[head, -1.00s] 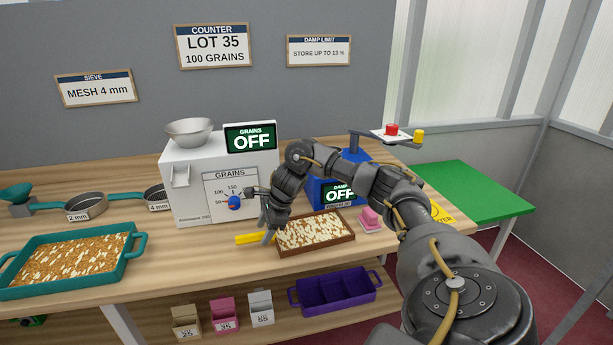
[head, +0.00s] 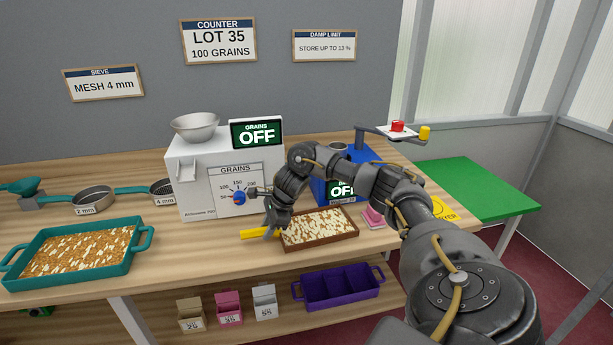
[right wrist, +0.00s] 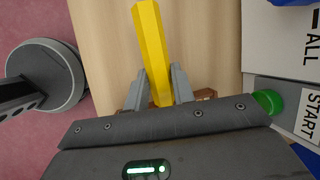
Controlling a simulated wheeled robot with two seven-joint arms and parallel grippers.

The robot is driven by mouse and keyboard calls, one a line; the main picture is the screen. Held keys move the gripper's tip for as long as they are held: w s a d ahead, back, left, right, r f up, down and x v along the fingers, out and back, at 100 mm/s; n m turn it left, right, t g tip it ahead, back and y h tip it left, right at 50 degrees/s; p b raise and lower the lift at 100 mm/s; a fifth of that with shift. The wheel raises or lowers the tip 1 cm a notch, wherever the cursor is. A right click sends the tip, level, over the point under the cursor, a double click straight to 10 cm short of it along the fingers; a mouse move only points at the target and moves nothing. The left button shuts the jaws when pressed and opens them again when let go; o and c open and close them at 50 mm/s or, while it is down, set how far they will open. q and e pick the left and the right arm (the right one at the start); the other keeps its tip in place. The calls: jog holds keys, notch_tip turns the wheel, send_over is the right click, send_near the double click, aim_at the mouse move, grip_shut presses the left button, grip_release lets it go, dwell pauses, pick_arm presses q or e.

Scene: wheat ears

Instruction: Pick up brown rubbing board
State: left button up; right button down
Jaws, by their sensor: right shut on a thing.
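The brown board (head: 319,243) is a shallow brown-rimmed tray holding pale and brown wheat bits, flat on the wooden table in the head view. A yellow bar (head: 256,235) sticks out to the left at its left end. My right gripper (head: 270,230) is at that end, shut on the yellow bar, which also shows between the fingers in the right wrist view (right wrist: 152,45). A bit of brown rim (right wrist: 207,94) shows behind the fingers. I cannot tell whether bar and board are joined. My left gripper is not in view.
The white counter (head: 190,195) and blue damp meter (head: 322,190) stand close behind the board. A pink block (head: 373,218) is at its right. A teal tray (head: 128,262) of wheat is at left. A purple bin (head: 340,290) sits on the shelf below.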

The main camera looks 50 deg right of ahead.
jog(key=shift+r, duration=0.1)
jog(key=shift+w+r+b, duration=0.1)
jog(key=shift+r+b, duration=0.35)
jog(key=shift+r, duration=0.05)
jog(key=s+a+r, duration=0.2)
jog(key=s+r, duration=0.4)
jog(key=s+a+r, duration=0.3)
jog(key=s+r, duration=0.3)
jog(key=s, duration=0.1)
jog(key=shift+a, duration=0.35)
jog(key=c, duration=1.7)
grip_release()
grip_shut()
